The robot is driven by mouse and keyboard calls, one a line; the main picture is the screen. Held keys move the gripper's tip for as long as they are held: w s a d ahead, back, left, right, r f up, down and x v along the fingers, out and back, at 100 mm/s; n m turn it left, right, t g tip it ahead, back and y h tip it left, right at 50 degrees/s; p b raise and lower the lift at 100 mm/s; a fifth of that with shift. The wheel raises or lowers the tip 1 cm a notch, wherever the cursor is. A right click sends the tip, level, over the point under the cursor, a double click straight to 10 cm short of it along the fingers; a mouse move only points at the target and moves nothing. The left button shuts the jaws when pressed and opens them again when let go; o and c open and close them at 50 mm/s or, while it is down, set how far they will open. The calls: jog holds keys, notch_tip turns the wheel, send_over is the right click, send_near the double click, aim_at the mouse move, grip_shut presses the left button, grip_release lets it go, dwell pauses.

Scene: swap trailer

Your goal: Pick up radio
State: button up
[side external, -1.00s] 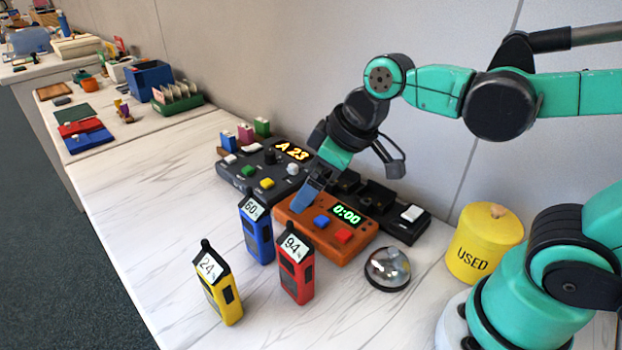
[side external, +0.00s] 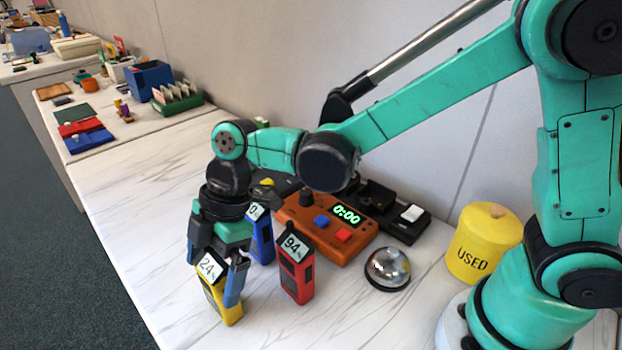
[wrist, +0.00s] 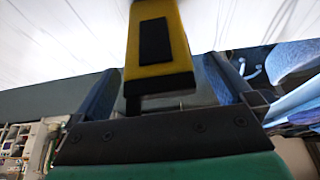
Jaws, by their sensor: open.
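Three handheld radios stand upright on the marble counter. The yellow radio (side external: 226,303) has a "24" label and is nearest the front left. The red radio (side external: 297,276) has a "94" label and stands to its right. The blue radio (side external: 262,240) stands behind, partly hidden by my arm. My gripper (side external: 218,290) points down over the yellow radio, with its open fingers on either side of the radio's upper part. In the wrist view, the yellow radio (wrist: 160,45) lies between the two blue fingers. I cannot tell whether the fingers touch it.
An orange box (side external: 325,228) with a green "0:00" display sits behind the red radio. A silver dome (side external: 387,268) and a yellow "USED" canister (side external: 484,243) stand to the right. The counter (side external: 130,225) left of the yellow radio is clear.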

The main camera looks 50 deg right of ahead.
jog(key=shift+a+f, duration=0.15)
jog(key=shift+f, duration=0.3)
grip_shut()
jog(key=shift+r, duration=0.15)
